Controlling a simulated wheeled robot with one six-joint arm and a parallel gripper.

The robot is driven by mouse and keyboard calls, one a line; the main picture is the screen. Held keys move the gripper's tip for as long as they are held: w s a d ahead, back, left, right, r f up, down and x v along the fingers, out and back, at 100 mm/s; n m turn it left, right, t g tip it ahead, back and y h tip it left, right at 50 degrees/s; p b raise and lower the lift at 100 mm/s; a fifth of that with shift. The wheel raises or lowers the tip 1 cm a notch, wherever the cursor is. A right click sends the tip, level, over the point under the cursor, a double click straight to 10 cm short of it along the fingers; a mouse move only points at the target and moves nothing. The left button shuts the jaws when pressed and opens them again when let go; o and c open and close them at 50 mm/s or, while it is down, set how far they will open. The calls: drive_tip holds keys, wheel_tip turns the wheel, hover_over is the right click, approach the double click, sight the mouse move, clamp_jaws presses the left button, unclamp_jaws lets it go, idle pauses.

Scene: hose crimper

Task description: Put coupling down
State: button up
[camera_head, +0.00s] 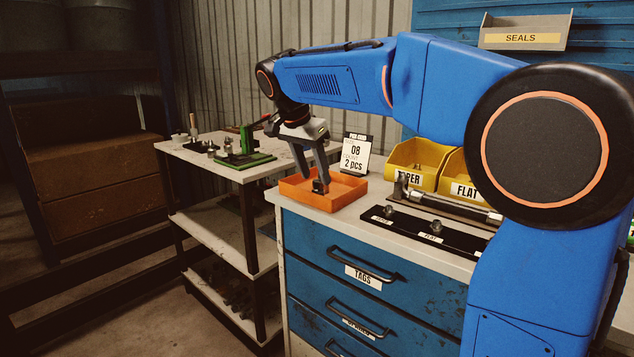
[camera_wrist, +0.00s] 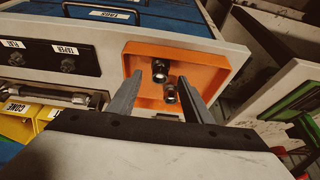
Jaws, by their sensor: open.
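My gripper (camera_head: 314,181) is open and reaches down into the orange tray (camera_head: 293,192) at the bench's left end. In the wrist view, my gripper (camera_wrist: 161,78) has its two fingers spread apart over the same tray (camera_wrist: 207,66). Two dark metal couplings lie in the tray: one (camera_wrist: 160,69) near the fingertips and a smaller-looking one (camera_wrist: 170,92) closer to the camera. Both show in the gap between the fingers, and neither appears gripped. In the head view, a dark coupling (camera_head: 319,187) shows by the fingertips; the other is hidden.
A card (camera_head: 355,154) reading "08" and "2 pcs" stands behind the tray. Yellow bins (camera_head: 417,163) and a black strip with fittings (camera_head: 408,224) are to its right. A shelf unit (camera_head: 213,164) with a green fixture (camera_head: 246,150) stands to the left, beyond a gap.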

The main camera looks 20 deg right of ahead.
drive_tip(key=v, duration=0.8)
